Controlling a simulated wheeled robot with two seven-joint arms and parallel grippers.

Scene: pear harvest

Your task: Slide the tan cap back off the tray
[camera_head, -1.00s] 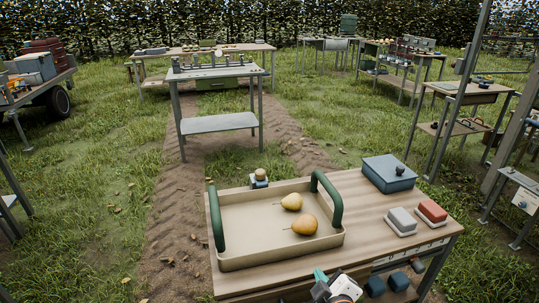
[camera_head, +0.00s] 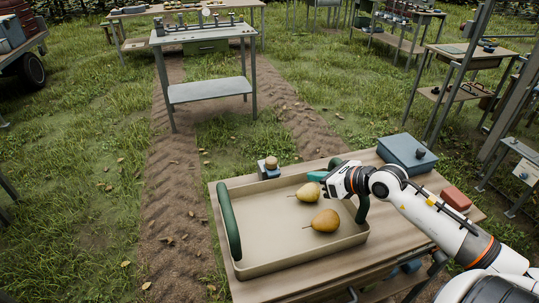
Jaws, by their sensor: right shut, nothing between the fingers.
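A small blue-grey block with a round tan cap (camera_head: 271,162) on top stands at the back edge of the tan tray (camera_head: 300,262). I cannot tell whether it touches the tray's rim. The tray has two green handles and holds two yellow-brown pears, one farther back (camera_head: 305,192) and one nearer (camera_head: 325,221). My right gripper (camera_head: 316,176) reaches in from the right over the tray's back right part. Its teal fingers are shut and empty, pointing left, just above the farther pear and to the right of the capped block. My left gripper is not in view.
The tray sits on a wooden table (camera_head: 290,291). A blue-grey box (camera_head: 406,153) stands at the table's back right and a red block (camera_head: 456,198) near its right edge. My right arm spans the table's right side. Grass and a dirt track lie behind.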

